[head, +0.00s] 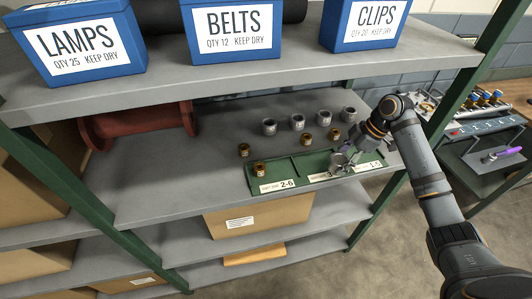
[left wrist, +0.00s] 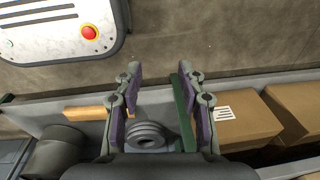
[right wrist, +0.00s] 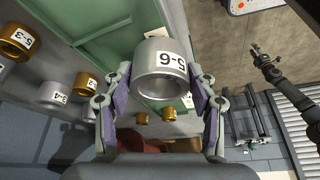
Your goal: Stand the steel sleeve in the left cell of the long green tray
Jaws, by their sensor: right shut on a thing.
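The long green tray (head: 285,168) lies along the front of the middle shelf, with number labels on its front edge. A brass sleeve (head: 259,168) stands at its left end. My right gripper (head: 341,160) is over the right part of the tray in the head view. It is shut on the steel sleeve, which shows clearly between its fingers in the right wrist view (right wrist: 161,70) with a white number label. In the head view the fingers partly hide this sleeve; I cannot tell whether it touches the tray. My left gripper (left wrist: 159,85) is open and empty, away from the tray.
Several steel sleeves (head: 269,127) and brass sleeves (head: 306,139) stand on the shelf behind the tray. A red spool (head: 140,135) lies at the left. Blue boxes (head: 235,30) stand on the shelf above, whose edge overhangs. Green posts (head: 465,75) flank the shelves.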

